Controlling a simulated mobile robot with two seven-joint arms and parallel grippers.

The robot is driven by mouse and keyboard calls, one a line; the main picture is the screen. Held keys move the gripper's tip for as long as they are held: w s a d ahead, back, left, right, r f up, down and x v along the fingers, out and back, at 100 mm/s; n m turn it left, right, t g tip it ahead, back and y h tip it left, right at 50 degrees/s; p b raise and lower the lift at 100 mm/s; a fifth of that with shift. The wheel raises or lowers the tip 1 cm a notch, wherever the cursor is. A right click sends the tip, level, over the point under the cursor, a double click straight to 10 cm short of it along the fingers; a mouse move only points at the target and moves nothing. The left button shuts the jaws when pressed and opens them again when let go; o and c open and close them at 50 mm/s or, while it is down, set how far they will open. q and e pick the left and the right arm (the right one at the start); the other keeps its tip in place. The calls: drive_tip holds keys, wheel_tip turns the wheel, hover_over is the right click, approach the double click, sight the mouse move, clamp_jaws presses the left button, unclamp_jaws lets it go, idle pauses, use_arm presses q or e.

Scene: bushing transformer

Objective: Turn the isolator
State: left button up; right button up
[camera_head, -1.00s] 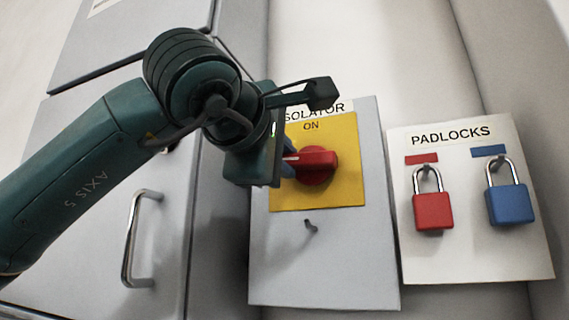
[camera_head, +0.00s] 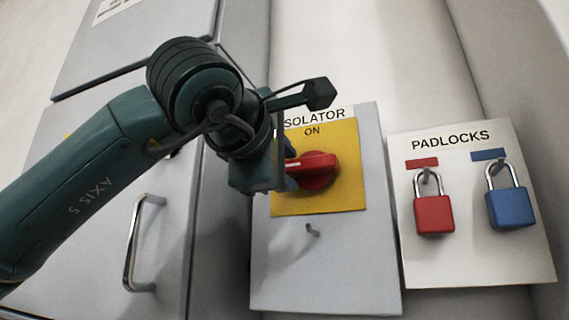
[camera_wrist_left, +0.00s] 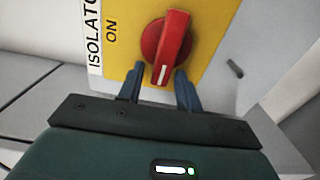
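The isolator is a red rotary knob (camera_head: 315,170) on a yellow plate (camera_head: 345,190), on a grey box (camera_head: 330,270) labelled "ISOLATOR" and "ON". In the head view its handle lies roughly level, its white mark toward my gripper. My left gripper (camera_head: 290,168) is at the knob's left side, its fingers mostly hidden behind the wrist. In the left wrist view the knob (camera_wrist_left: 166,45) has its marked end pointing down between the two blue fingertips (camera_wrist_left: 158,80). The fingers are apart, with gaps visible to the handle end. My right gripper is not in view.
A white "PADLOCKS" board (camera_head: 470,260) to the right holds a red padlock (camera_head: 433,215) and a blue padlock (camera_head: 507,207). A small peg (camera_head: 312,230) sticks out below the yellow plate. A grey cabinet with a metal handle (camera_head: 140,240) stands at left.

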use_arm(q)
drive_tip(key=shift+o, duration=0.3)
drive_tip(key=b+v, duration=0.1)
drive_tip(key=v, duration=1.2)
